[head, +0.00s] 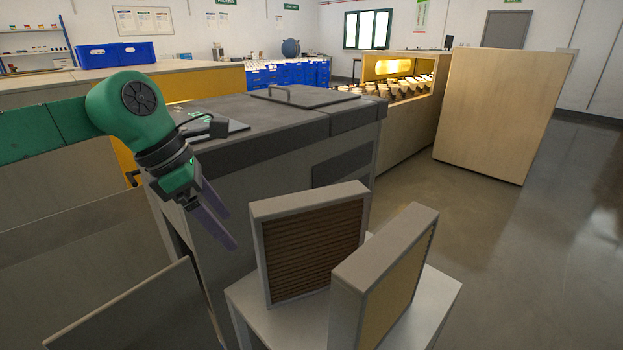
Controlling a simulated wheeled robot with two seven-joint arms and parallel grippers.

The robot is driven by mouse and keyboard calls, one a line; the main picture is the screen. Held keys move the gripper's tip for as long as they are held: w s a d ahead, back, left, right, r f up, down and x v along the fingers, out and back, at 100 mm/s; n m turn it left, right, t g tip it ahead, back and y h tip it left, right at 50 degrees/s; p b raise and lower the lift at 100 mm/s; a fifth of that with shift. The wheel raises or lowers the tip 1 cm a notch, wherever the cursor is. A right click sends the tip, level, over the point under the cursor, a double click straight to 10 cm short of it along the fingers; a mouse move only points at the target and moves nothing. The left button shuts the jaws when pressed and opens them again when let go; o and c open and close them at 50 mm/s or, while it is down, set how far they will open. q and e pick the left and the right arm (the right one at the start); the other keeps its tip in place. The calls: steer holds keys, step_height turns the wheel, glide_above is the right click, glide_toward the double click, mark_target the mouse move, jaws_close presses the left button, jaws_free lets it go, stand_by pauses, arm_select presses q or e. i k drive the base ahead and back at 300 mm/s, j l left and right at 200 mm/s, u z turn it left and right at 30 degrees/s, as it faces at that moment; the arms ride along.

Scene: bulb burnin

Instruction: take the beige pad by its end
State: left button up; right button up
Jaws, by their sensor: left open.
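No separate beige pad stands out clearly. Two framed panels stand upright on a small white stand (440,300). The right panel (385,270) has a grey frame and a beige face, seen at a steep angle; I cannot tell whether that face is the pad. The left panel (312,250) has a grey frame and a brown ribbed face. My left gripper (232,231) is open and empty, its purple fingers pointing down and right, in front of the grey cabinet and left of the panels. My right gripper is out of view.
The grey cabinet (230,165) has a lid with a handle (300,96) on top. A grey panel (130,315) rises at lower left. Behind are a lit wooden housing (405,135), a wooden box (500,115) and blue bins (115,54). The floor at right is clear.

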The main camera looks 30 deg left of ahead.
mark_target(372, 289)
steer(key=k+j, duration=0.35)
steer(key=j, duration=0.15)
steer(key=k+j, duration=0.4)
steer(key=j, duration=0.1)
